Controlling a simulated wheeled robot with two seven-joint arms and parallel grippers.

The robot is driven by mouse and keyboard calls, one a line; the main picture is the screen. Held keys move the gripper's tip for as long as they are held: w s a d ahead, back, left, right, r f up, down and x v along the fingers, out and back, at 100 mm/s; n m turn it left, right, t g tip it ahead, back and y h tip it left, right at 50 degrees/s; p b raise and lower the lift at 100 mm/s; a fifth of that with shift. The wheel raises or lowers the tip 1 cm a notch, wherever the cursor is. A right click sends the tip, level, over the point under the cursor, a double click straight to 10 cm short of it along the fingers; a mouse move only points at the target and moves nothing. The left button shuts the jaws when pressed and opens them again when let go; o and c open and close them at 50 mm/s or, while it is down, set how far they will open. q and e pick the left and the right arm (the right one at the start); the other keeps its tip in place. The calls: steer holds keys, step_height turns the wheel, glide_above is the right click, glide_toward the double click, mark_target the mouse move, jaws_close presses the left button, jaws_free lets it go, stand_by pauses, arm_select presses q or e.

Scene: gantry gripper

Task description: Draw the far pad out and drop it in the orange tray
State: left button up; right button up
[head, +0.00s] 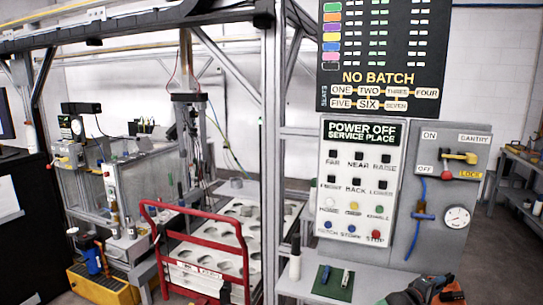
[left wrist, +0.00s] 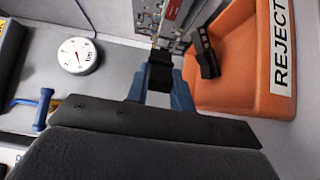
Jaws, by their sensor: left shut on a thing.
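In the left wrist view my left gripper (left wrist: 160,82) is shut, its blue-grey fingers on either side of a black pad (left wrist: 160,72). I cannot tell from its shape alone whether this is the far pad. My right gripper is not in view.
A round gauge (left wrist: 80,56) and a blue handle (left wrist: 45,108) are left of my gripper. In the head view, a red-framed rack (head: 205,245) stands under the gantry, left of the control panel (head: 360,180). A green mat (head: 333,283) lies on the right bench.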

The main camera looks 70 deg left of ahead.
arm_select(q)
steer(key=shift+f, duration=0.1)
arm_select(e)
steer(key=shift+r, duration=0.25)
arm_select(q)
steer(key=o, duration=1)
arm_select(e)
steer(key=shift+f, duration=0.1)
arm_select(q)
steer(key=shift+s, duration=0.2)
steer(key=s, duration=0.2)
steer(key=s+b, duration=0.1)
steer(key=s, duration=0.1)
steer(key=s+b, duration=0.1)
steer(key=s, duration=0.1)
steer(key=shift+s+d, duration=0.3)
steer(key=shift+s, duration=0.4)
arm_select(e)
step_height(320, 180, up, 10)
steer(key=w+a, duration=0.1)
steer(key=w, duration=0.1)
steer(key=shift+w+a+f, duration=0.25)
